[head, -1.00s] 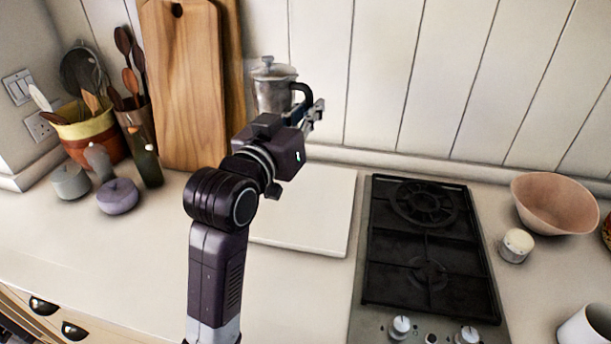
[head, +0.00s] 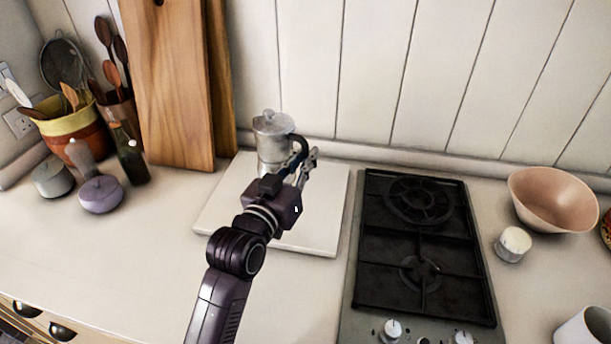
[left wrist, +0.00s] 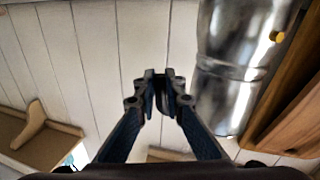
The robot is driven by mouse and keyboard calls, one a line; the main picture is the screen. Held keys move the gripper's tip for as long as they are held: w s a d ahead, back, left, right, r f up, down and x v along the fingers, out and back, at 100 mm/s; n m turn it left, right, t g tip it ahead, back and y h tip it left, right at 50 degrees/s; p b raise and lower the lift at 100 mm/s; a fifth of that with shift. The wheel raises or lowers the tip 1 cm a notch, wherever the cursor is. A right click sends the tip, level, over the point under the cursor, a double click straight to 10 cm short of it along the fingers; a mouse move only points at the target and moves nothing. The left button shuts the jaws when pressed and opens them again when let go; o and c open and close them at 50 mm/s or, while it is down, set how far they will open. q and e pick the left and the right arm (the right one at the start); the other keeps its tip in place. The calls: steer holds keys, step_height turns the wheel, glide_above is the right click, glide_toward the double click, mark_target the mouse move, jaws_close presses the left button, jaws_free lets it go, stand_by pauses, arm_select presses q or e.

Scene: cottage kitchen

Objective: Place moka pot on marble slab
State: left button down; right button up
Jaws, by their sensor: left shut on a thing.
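The silver moka pot (head: 272,148) is upright over the back of the white marble slab (head: 322,218). My left gripper (head: 303,163) is shut on its dark handle, at the pot's right side. The pot's lower part is partly hidden by my gripper, and I cannot tell whether its base touches the slab. In the left wrist view the shiny pot body (left wrist: 228,75) is right of the shut fingers (left wrist: 160,88). My right gripper is not in view.
Wooden cutting boards (head: 170,80) lean on the wall behind and left of the slab. A black gas hob (head: 420,250) lies close to the slab's right. A pink bowl (head: 552,198) and small white pot (head: 512,243) stand beyond it. The counter at front left is clear.

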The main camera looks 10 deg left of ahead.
arm_select(q)
steer(key=shift+f, duration=0.5)
step_height(320, 180, down, 4)
steer(key=shift+r, duration=0.1)
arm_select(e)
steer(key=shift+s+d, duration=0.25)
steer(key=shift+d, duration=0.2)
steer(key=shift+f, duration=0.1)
arm_select(q)
steer(key=c, duration=2.1)
jaws_free()
steer(key=shift+f, duration=0.3)
steer(key=shift+o, duration=0.4)
steer(key=shift+r, duration=0.1)
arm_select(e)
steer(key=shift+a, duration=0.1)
